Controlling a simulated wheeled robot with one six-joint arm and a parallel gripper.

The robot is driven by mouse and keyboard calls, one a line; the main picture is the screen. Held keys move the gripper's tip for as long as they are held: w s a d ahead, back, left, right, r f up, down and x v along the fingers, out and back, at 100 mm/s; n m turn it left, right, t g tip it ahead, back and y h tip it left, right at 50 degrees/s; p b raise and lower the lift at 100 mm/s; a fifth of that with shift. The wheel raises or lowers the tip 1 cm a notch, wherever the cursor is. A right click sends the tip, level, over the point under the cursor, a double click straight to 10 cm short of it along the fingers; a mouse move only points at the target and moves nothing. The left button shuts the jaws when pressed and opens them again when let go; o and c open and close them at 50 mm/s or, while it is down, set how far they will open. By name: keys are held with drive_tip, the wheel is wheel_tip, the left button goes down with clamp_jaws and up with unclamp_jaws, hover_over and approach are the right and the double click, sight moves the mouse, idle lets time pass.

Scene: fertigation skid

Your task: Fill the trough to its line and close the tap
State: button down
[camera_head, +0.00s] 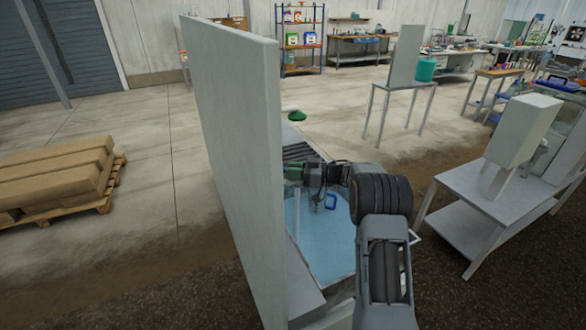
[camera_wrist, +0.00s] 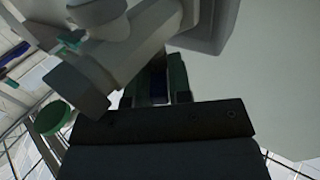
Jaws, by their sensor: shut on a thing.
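The trough (camera_head: 338,281) stands beside the tall pale panel, with light blue water (camera_head: 318,248) spread across it. Its fill line cannot be made out, so the level against it cannot be told. My gripper (camera_head: 293,172) reaches left over the trough, close to the panel. In the wrist view my gripper (camera_wrist: 158,92) is shut on a small dark blue piece (camera_wrist: 158,84), seemingly the tap's handle. The grey tap body (camera_wrist: 92,80) passes just in front of it. The tap's outlet and any stream are hidden.
The tall panel (camera_head: 235,130) blocks the left side of the trough. A round green piece (camera_head: 297,115) shows behind the trough. A grey table (camera_head: 490,205) with a pale box stands at right. A loaded pallet (camera_head: 60,180) lies at left, with clear floor between.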

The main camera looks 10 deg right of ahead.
drive_tip(key=shift+w+n+g+y, duration=0.1)
drive_tip(key=shift+n+g+y, duration=0.2)
drive_tip(key=shift+n+g, duration=0.45)
drive_tip(key=shift+g, duration=0.55)
drive_tip(key=c, duration=1.1)
unclamp_jaws()
drive_tip(key=shift+a, duration=0.1)
drive_tip(key=b+v, duration=0.2)
drive_tip(key=v, duration=1.2)
drive_tip(key=shift+f+b, duration=0.1)
drive_tip(key=shift+b, duration=0.3)
drive_tip(key=shift+a, duration=0.1)
